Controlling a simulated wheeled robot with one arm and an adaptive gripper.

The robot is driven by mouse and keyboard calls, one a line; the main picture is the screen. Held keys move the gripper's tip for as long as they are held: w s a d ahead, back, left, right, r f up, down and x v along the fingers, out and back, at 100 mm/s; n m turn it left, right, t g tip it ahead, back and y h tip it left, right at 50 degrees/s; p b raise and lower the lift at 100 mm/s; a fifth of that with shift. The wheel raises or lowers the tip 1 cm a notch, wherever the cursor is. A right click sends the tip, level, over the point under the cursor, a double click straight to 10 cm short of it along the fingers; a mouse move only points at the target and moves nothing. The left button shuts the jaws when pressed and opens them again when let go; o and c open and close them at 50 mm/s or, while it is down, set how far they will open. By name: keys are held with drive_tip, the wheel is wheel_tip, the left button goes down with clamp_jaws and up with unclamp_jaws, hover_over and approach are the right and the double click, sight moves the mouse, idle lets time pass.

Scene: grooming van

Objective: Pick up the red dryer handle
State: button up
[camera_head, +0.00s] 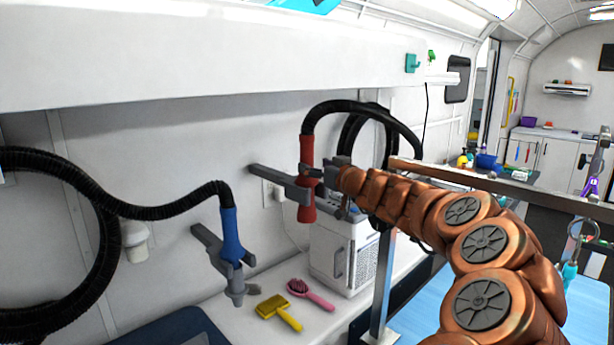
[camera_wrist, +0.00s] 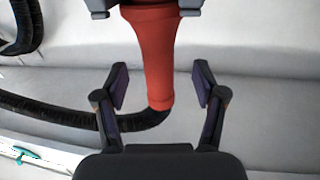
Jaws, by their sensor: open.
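The red dryer handle (camera_head: 307,150) hangs upright in a grey wall bracket (camera_head: 275,182), with a black hose arching from its top. In the wrist view the red handle (camera_wrist: 150,55) comes down from the bracket (camera_wrist: 97,8) at the top edge, its hose end between the fingers in the picture. My gripper (camera_wrist: 160,88) is open, one finger on each side of the handle with gaps showing. In the head view my gripper (camera_head: 335,175) is right at the handle's right side. I cannot tell how deep the handle sits between the fingers.
A blue dryer handle (camera_head: 231,240) hangs in another bracket to the left. Below are a yellow brush (camera_head: 278,311), a pink brush (camera_head: 310,294) and a white box unit (camera_head: 335,255) on the counter. A wall shelf overhangs above. A blue-topped table (camera_head: 420,310) lies beneath my arm.

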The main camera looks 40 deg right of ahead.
sight(311, 163)
drive_tip(key=w+p, duration=0.2)
drive_tip(key=w, duration=0.1)
drive_tip(key=shift+w+d+r, duration=0.15)
drive_tip(key=shift+w+d, duration=0.1)
drive_tip(key=shift+d, duration=0.15)
drive_tip(key=shift+w+d, duration=0.15)
drive_tip(key=shift+w, duration=0.5)
drive_tip(key=shift+c, duration=0.3)
clamp_jaws()
